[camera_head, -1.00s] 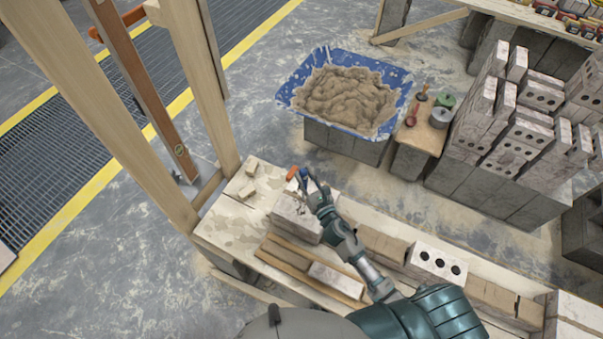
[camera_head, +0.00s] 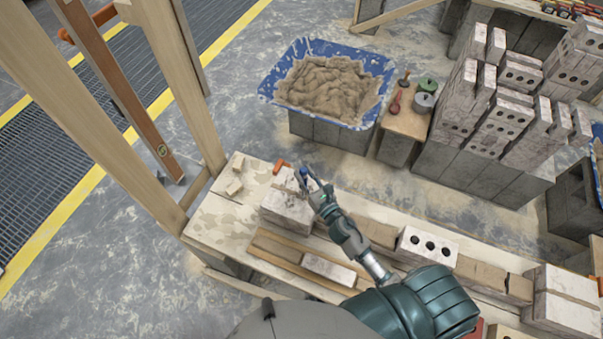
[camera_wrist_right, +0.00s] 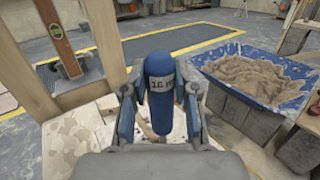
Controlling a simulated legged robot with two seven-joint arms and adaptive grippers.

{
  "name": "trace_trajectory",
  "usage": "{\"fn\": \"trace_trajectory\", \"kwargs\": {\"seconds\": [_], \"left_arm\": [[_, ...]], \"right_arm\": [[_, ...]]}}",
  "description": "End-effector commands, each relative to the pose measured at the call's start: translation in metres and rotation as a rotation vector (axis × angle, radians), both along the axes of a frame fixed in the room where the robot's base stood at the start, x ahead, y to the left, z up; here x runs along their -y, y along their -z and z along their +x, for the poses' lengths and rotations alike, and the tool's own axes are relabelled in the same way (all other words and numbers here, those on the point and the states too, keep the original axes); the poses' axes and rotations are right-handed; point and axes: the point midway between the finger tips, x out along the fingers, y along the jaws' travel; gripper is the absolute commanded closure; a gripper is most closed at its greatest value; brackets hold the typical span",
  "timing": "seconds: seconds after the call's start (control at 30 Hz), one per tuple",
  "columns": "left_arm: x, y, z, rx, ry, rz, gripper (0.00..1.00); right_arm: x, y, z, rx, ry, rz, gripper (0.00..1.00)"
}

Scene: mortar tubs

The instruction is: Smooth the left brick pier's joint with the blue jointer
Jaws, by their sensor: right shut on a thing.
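The left brick pier (camera_head: 284,211) is a short pale block stack on the left part of the plank bench in the head view. My right gripper (camera_head: 309,182) is over the pier's right back side. It is shut on the blue jointer (camera_wrist_right: 159,82), whose blue handle stands upright between the fingers in the right wrist view. A bit of the blue handle also shows at the gripper in the head view. The jointer's working end is hidden or too small to make out, so I cannot tell whether it touches the joint. My left gripper is not in view.
An orange-handled item (camera_head: 280,166) and small wood blocks (camera_head: 235,187) lie behind the pier. A timber frame (camera_head: 180,95) rises at the left. A blue mortar tub (camera_head: 268,84) stands behind. A holed brick (camera_head: 427,246) lies right along the bench.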

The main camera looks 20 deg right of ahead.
Motion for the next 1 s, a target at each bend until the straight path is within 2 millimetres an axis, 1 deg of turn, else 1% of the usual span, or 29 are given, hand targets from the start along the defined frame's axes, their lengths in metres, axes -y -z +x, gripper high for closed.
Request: {"fn": "trace_trajectory", "kwargs": {"seconds": [0.2,0.43,0.63,1.0], "left_arm": [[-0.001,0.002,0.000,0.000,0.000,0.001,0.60],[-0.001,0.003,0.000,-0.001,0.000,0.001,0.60],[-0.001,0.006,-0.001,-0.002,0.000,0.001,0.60],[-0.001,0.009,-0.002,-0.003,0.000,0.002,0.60]], "right_arm": [[0.012,0.002,-0.010,-0.003,0.002,-0.001,1.00],[0.018,0.002,-0.016,-0.003,0.001,-0.001,1.00],[0.028,0.003,-0.026,-0.003,0.001,-0.002,1.00],[0.039,0.003,-0.038,-0.004,0.000,-0.002,1.00]]}}
